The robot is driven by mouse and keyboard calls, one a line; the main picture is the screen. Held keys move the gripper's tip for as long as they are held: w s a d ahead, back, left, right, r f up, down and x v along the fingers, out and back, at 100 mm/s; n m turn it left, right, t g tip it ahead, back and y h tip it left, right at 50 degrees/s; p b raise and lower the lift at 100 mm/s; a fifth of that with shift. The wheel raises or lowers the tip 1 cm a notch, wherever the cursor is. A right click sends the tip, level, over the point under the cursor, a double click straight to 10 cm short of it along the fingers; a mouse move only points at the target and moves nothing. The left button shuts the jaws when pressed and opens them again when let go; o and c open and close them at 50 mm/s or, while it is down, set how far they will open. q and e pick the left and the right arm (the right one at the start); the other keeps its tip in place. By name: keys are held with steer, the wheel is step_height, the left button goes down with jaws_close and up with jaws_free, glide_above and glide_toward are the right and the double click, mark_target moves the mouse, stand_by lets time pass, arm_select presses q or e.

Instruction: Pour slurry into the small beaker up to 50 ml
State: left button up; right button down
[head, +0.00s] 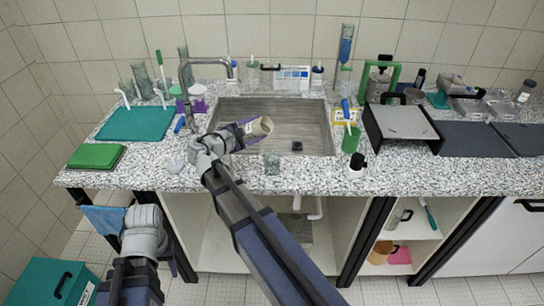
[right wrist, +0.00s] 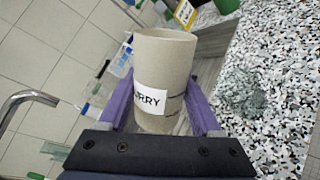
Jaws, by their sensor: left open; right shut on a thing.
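My right gripper (head: 240,133) is shut on a beige cup (head: 260,127) and holds it tilted above the sink's front left part. In the right wrist view the cup (right wrist: 164,75) sits between the purple fingers, its label partly hidden and reading "URRY". Its contents are not visible. A small clear glass beaker (head: 272,164) stands on the speckled counter in front of the sink, right of and nearer than the cup. It also shows in the right wrist view (right wrist: 243,92); its marks are unreadable. My left gripper (head: 172,265) is low, below the counter edge, mostly hidden by its wrist, open.
The sink (head: 225,112) has a curved tap (head: 205,62) at its left. A green cup with a brush (head: 351,140) and a small black-topped bottle (head: 356,165) stand right of the beaker. A teal mat (head: 135,124) and a green pad (head: 96,156) lie left.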

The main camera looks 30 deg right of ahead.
steer(key=shift+f+m+t+y, duration=0.25)
steer(key=shift+f+m+t, duration=0.1)
steer(key=shift+m, duration=0.4)
steer(key=shift+f+m+t+y, duration=0.25)
steer(key=shift+f+m, duration=0.1)
steer(key=shift+m, duration=0.4)
stand_by(4.7)
steer(key=shift+w+r+n, duration=0.2)
steer(key=shift+r+n, duration=0.2)
steer(key=shift+n, duration=0.2)
steer(key=shift+r+n+g+h, duration=0.25)
steer(key=shift+n+g+h, duration=0.15)
steer(key=shift+n, duration=0.4)
steer(key=shift+s+r+n, duration=0.15)
steer(key=shift+s+n, duration=0.1)
steer(key=shift+n, duration=0.15)
steer(key=shift+g, duration=0.3)
